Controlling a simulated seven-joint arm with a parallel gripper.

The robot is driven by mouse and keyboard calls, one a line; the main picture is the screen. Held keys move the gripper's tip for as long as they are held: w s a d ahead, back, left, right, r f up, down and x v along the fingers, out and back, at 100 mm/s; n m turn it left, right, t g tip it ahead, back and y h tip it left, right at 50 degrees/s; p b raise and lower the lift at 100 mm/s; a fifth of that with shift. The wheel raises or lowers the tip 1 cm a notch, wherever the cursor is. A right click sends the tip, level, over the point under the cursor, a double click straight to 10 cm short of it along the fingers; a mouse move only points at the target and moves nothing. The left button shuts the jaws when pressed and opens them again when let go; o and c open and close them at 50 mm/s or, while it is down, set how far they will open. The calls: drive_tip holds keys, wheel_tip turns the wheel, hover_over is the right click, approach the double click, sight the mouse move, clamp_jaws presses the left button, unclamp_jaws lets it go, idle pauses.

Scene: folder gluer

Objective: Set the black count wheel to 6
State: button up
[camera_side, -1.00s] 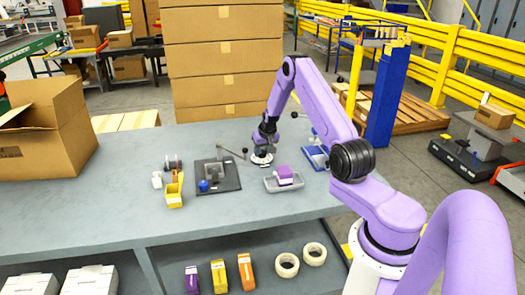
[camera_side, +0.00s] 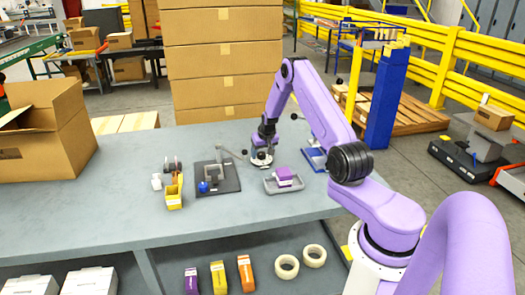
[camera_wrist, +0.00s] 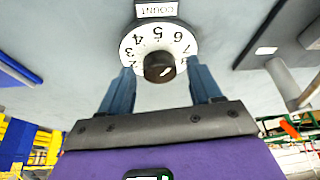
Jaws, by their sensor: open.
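The black count wheel (camera_wrist: 158,67) is a round knob at the centre of a white number dial (camera_wrist: 130,45), with a COUNT label (camera_wrist: 157,9) beside it. The figures 2 to 8 show upside down in the wrist view. A pale mark on the knob slants toward the lower right; I cannot tell which figure it marks. My gripper (camera_wrist: 160,72) is open. Its two blue fingers stand either side of the knob, with gaps between. In the side view my gripper (camera_side: 263,153) is low over the white dial (camera_side: 261,161), largely hiding the knob.
A dark plate with a blue knob (camera_side: 203,187) and a yellow bin (camera_side: 174,195) stand left. The front of the bench (camera_side: 240,215) is clear.

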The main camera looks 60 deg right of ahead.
drive_tip(key=v, duration=1.7)
drive_tip(key=shift+r, duration=0.2)
drive_tip(key=shift+s+a, duration=0.1)
drive_tip(key=w+a+r+n+y, duration=0.1)
drive_tip(key=a+n, duration=0.1)
drive_tip(key=a, duration=0.6)
drive_tip(key=a+r+n+y, duration=0.1)
drive_tip(key=a+r+n, duration=0.15)
drive_tip(key=a, duration=0.65)
drive_tip(key=s+a+r+n+g+y, duration=0.1)
drive_tip(key=s+a+n, duration=0.45)
drive_tip(key=a, duration=0.65)
drive_tip(key=s+a+n, duration=0.2)
drive_tip(key=s+n, duration=0.1)
drive_tip(key=s, duration=0.6)
drive_tip(key=s+a+r+n+g, duration=0.1)
drive_tip(key=s+a+n, duration=0.2)
drive_tip(key=s, duration=0.6)
drive_tip(key=s+a+n+g, duration=0.1)
drive_tip(key=s+a+n, duration=0.1)
drive_tip(key=s, duration=0.7)
drive_tip(key=shift+a+r+n, duration=0.15)
drive_tip(key=shift+r+n, duration=0.1)
drive_tip(key=shift+n, duration=0.65)
